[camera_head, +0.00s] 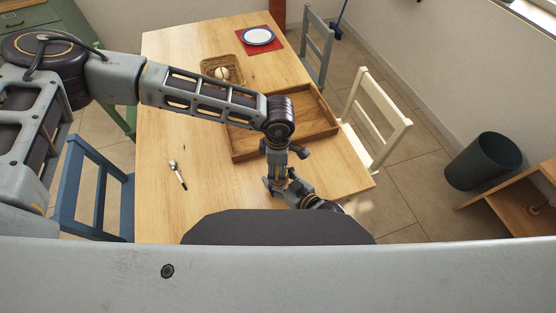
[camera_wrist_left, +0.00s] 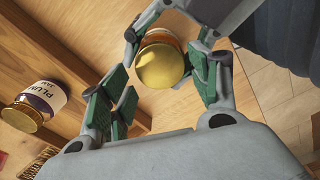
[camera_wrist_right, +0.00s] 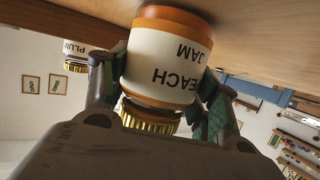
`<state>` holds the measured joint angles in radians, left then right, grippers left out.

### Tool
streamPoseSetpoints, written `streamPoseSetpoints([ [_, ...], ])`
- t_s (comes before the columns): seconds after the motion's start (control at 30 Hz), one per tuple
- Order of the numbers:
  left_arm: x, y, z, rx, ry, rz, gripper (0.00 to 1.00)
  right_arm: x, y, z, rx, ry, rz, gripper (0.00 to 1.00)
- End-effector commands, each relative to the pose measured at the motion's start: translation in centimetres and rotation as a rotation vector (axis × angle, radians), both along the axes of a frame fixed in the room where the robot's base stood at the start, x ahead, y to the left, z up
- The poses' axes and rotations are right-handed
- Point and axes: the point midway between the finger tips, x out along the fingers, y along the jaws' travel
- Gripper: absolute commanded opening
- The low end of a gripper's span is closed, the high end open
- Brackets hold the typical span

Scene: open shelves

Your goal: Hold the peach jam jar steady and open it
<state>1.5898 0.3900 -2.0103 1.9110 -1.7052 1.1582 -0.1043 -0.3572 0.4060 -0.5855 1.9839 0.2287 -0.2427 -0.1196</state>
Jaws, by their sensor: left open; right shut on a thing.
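The peach jam jar (camera_wrist_right: 165,65) has a white label and orange bands. It looks upside down in the right wrist view, its base by a wooden surface. My right gripper (camera_wrist_right: 160,98) is shut around the jar's body. The gold lid (camera_wrist_left: 161,66) is on the jar and faces the left wrist camera; its ribbed rim shows in the right wrist view (camera_wrist_right: 150,117). My left gripper (camera_wrist_left: 163,88) is open, its green-padded fingers spread to both sides of the lid; contact is unclear. In the head view my left gripper (camera_head: 280,186) hides the jar.
A plum jam jar (camera_wrist_left: 40,102) with a gold lid stands nearby. The table (camera_head: 153,130) holds a wooden tray (camera_head: 240,148), a basket (camera_head: 208,65) and a plate (camera_head: 258,36). A small dark-handled utensil (camera_head: 178,174) lies on the clear left side. Chairs surround the table.

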Motion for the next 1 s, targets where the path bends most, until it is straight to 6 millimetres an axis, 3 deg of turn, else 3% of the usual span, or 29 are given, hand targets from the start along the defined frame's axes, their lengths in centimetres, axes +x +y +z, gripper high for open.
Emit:
streamPoseSetpoints([
  [0.2, 0.1, 0.0, -1.4, 0.001, -0.001, 0.001, 0.62, 0.0, 0.0, -0.1, -0.001, 0.002, 0.0, 0.0],
  [0.57, 0.0, 0.0, -1.7, 0.0, -0.001, 0.001, 0.62, 0.0, 0.0, -0.1, -0.001, 0.002, 0.0, 0.0],
  [0.87, 0.0, 0.0, -1.7, 0.0, -0.001, 0.001, 0.25, 0.0, 0.0, -0.1, -0.001, 0.002, 0.0, 0.0],
  [0.9, 0.0, 0.0, -1.7, 0.0, -0.001, 0.001, 0.56, 0.0, 0.0, -0.1, -0.001, 0.002, 0.0, 0.0],
  [1.0, 0.0, 0.0, -1.7, 0.0, -0.001, 0.001, 0.69, 0.0, 0.0, -0.1, -0.001, 0.002, 0.0, 0.0],
])
